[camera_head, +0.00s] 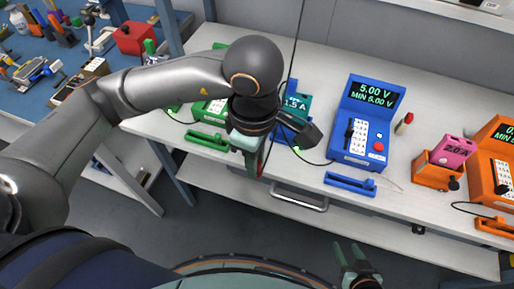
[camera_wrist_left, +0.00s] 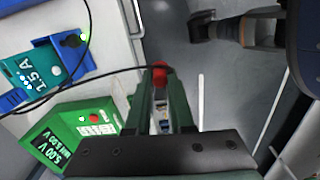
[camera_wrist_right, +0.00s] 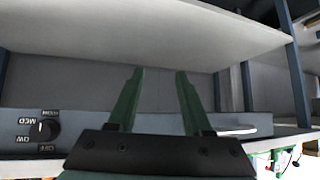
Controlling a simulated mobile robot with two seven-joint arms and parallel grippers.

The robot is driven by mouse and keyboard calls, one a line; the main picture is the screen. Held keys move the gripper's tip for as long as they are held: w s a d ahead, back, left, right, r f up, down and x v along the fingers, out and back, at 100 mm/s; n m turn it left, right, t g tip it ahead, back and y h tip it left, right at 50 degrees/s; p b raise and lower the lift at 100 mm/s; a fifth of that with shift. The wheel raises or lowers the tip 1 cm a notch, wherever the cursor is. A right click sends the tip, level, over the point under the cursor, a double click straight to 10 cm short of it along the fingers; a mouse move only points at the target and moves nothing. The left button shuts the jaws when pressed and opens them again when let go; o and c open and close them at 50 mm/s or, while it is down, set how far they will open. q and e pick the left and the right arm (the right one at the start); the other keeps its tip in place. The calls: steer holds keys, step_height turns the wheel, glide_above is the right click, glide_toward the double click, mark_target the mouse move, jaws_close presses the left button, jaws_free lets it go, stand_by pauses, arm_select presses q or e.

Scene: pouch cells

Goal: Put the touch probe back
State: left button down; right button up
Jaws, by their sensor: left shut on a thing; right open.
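My left gripper (camera_head: 255,165) hangs in front of the bench edge, shut on a touch probe. The probe's red end (camera_wrist_left: 160,72) shows between the fingertips in the left wrist view, a black cable running off to the left; most of it is hidden. In the head view a bit of red (camera_head: 262,164) shows at the fingers. Low holders lie along the bench front: green (camera_head: 207,141), blue (camera_head: 349,184) and orange (camera_head: 494,227). My right gripper (camera_head: 352,258) is open and empty, low in front of the bench; its fingers show in its wrist view (camera_wrist_right: 155,95).
The blue meter (camera_head: 368,105) reads 5.00 V. A green meter (camera_wrist_left: 68,140) and an orange meter (camera_head: 493,165) stand on the bench. A teal 1.5 A pouch cell (camera_wrist_left: 40,70) sits in a blue cradle, a pink one (camera_head: 453,151) in an orange cradle. Cables cross the bench.

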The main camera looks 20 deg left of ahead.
arm_select(q)
steer(key=w+a+f, duration=0.1)
steer(key=w+f, duration=0.1)
steer(key=w, duration=0.1)
steer(key=w+a+f, duration=0.1)
steer(key=w+f, duration=0.2)
steer(key=w+a+f, duration=0.1)
steer(key=w+f, duration=0.1)
steer(key=w, duration=0.1)
steer(key=shift+w+f, duration=0.35)
steer(key=shift+w, duration=0.05)
steer(key=shift+w+f+p, duration=0.15)
steer(key=shift+f+p, duration=0.1)
steer(key=shift+f, duration=0.75)
steer(key=shift+w+f+p, duration=0.15)
steer(key=shift+f+p, duration=0.1)
steer(key=shift+f, duration=0.7)
steer(key=shift+f+b, duration=0.25)
steer(key=shift+b, duration=0.05)
steer(key=c, duration=0.8)
jaws_free()
steer(key=shift+r, duration=0.1)
steer(key=shift+r+p, duration=0.2)
steer(key=shift+p, duration=0.1)
step_height(320, 180, up, 12)
steer(key=shift+b, duration=0.3)
